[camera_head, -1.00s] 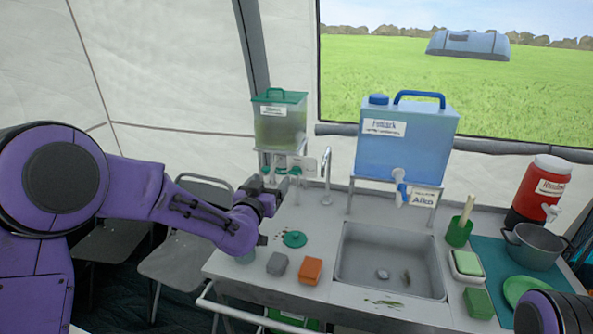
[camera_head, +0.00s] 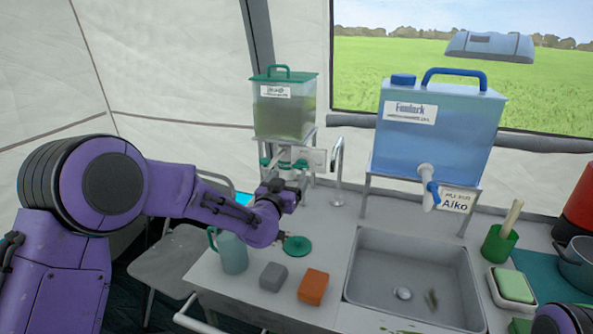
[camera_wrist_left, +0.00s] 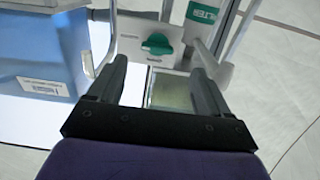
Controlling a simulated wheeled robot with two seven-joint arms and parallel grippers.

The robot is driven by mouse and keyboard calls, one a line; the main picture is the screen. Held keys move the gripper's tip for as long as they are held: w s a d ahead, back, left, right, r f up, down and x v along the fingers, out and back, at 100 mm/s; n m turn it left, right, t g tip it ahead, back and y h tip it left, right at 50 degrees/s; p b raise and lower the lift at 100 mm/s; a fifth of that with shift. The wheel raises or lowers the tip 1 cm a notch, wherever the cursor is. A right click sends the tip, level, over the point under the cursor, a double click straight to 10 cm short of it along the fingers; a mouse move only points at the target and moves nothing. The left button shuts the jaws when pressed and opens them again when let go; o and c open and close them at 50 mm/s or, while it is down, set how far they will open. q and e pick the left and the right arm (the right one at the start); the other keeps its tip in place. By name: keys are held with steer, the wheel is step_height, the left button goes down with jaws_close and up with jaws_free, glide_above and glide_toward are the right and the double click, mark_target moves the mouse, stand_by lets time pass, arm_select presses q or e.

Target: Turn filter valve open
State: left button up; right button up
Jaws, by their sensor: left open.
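The filter tank (camera_head: 284,118), clear with greenish water and a green lid, stands on a small metal stand at the back of the counter. In the left wrist view a green valve knob (camera_wrist_left: 158,44) sits on a white plate, beside a pipe with a green FILTER label (camera_wrist_left: 203,14). My left gripper (camera_head: 288,192) is in front of and below the tank, at the fittings. In the wrist view my left gripper (camera_wrist_left: 160,75) is open, its fingers on either side of the view below the knob; the knob appears beyond them, with no contact visible. My right gripper is out of view.
A blue water container (camera_head: 440,125) with a tap stands right of the filter, above the steel sink (camera_head: 365,275). A jug (camera_head: 232,252), a grey block (camera_head: 273,276), an orange block (camera_head: 313,287) and a green lid (camera_head: 298,246) are on the left counter.

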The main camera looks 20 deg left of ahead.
mark_target(299, 168)
arm_select(q)
steer(key=w, duration=0.2)
steer(key=w+p, duration=0.1)
steer(key=w, duration=0.4)
steer(key=shift+w+d, duration=0.2)
steer(key=shift+d, duration=0.15)
steer(key=c, duration=1)
